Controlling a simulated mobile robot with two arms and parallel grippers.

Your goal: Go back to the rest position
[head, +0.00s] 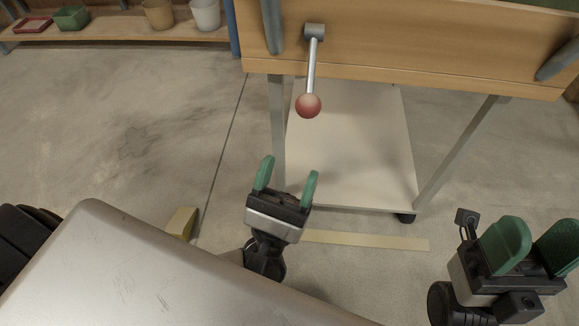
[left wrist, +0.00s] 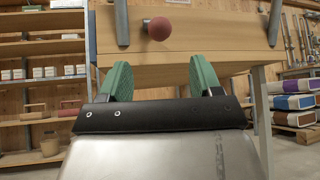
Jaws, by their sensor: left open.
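My left gripper (head: 288,167) is open and empty near the middle of the head view, below the lever and apart from it. Its two green fingers also show in the left wrist view (left wrist: 160,72), with nothing between them. My right gripper (head: 540,230) is at the lower right of the head view. Its green fingers stand apart with nothing seen between them. The lever's red ball (head: 308,105) hangs on a metal rod from the front of the wooden mixer box (head: 420,58). The ball shows above the fingers in the left wrist view (left wrist: 159,28).
The box stands on metal legs over a pale lower shelf (head: 350,145) with a castor. A yellow strip (head: 365,240) lies on the concrete floor. A low shelf with trays and pots (head: 125,37) is at the back left.

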